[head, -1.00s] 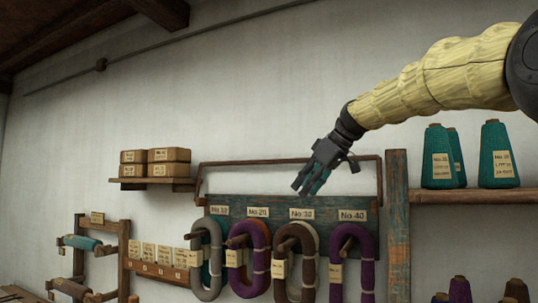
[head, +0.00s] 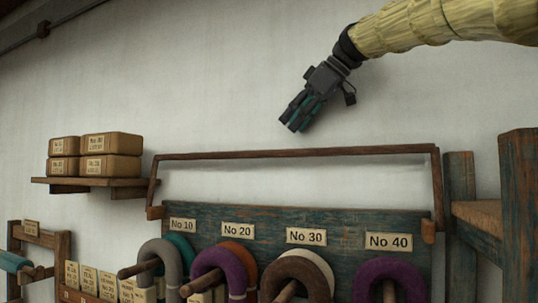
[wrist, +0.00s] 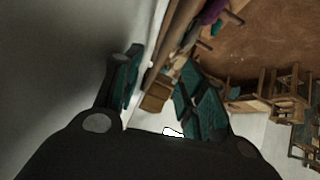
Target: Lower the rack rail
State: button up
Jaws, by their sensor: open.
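The rack rail (head: 295,153) is a thin dark wooden bar. It is raised above the blue-green board of the yarn rack (head: 340,220), and a side arm comes down at each end. My gripper (head: 290,122) is open and empty in front of the wall, a little above the middle of the rail in the head view; I see no contact with it. The wrist view shows the two teal-padded fingers (wrist: 160,88) apart with nothing between them. A brown bar runs past the fingers at the top of the wrist view, and I cannot tell whether it is the rail.
Yarn hanks in grey, purple and brown (head: 300,275) hang on pegs below labels No 10 to No 40. A shelf with labelled boxes (head: 95,160) is at left. A weathered post (head: 520,210) stands at right.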

aim_at(269, 151)
jog(key=shift+w, duration=0.35)
jog(key=shift+w+a+f, duration=0.1)
jog(key=shift+a, duration=0.15)
jog(key=b+x, duration=0.1)
jog(key=x, duration=0.1)
jog(key=b+x, duration=0.1)
jog(key=x, duration=0.2)
jog(key=b+x, duration=0.1)
jog(key=x, duration=0.2)
jog(key=shift+a+f, duration=0.2)
jog(key=shift+s+a+b, duration=0.4)
jog(key=shift+s, duration=0.4)
jog(key=shift+w+a+f, duration=0.1)
jog(key=shift+a+f, duration=0.05)
jog(key=shift+w+f, duration=0.25)
jog(key=shift+w, duration=0.25)
jog(key=shift+s+r, duration=0.1)
jog(key=shift+s, duration=0.1)
jog(key=shift+c, duration=0.5)
jog(key=shift+s+r, duration=0.1)
jog(key=shift+s, duration=0.05)
jog(key=c, duration=0.3)
grip_shut()
